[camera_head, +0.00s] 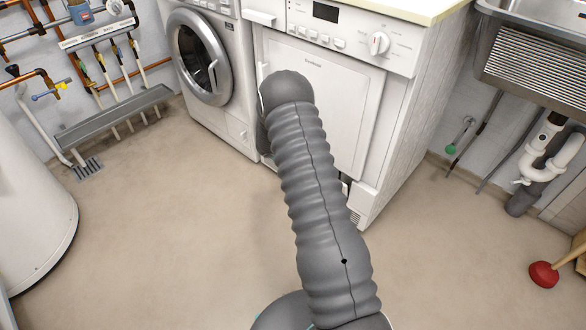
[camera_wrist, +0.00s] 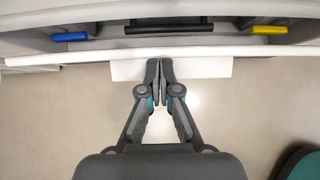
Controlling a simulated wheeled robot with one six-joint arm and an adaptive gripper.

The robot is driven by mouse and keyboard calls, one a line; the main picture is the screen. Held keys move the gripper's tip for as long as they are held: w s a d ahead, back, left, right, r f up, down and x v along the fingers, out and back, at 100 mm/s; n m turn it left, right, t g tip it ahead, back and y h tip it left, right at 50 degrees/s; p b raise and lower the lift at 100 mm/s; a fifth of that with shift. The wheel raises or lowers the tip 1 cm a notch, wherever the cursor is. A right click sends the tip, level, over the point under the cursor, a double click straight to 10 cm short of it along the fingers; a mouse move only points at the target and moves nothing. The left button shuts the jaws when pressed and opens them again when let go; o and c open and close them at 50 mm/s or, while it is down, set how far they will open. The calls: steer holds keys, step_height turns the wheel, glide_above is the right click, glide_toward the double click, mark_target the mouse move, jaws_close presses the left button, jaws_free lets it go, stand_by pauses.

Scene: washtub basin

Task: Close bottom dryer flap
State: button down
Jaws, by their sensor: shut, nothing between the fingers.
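The white dryer (camera_head: 325,85) stands under a worktop in the head view. My arm hides most of its lower front and my gripper there. In the wrist view my gripper (camera_wrist: 160,66) is shut and empty. Its fingertips overlap a white panel (camera_wrist: 205,68), which looks like the bottom flap; I cannot tell whether they touch it. Beyond a long white edge (camera_wrist: 260,51) is an open recess with a blue tab (camera_wrist: 70,37), a black handle (camera_wrist: 168,26) and a yellow tab (camera_wrist: 269,30). The flap's exact angle is unclear.
A washing machine (camera_head: 205,75) with a round door stands left of the dryer. A metal sink (camera_head: 530,45) with white drain pipes is at right, and a red plunger (camera_head: 544,274) is on the floor. The beige floor (camera_head: 170,230) is clear left of my arm.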

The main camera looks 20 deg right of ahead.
steer(key=shift+w+d+r, duration=0.25)
steer(key=shift+w+d, duration=0.05)
steer(key=shift+d, duration=0.4)
steer(key=shift+w+d+r, duration=0.25)
steer(key=shift+w+d, duration=0.05)
steer(key=shift+d, duration=0.4)
steer(key=s+a+b, duration=0.2)
steer(key=a, duration=0.2)
steer(key=w+d+r+p, duration=0.1)
steer(key=d+r+p, duration=0.1)
steer(key=r, duration=0.7)
steer(key=shift+w+d+r, duration=0.2)
steer(key=shift+w+d, duration=0.2)
steer(key=shift+d, duration=0.35)
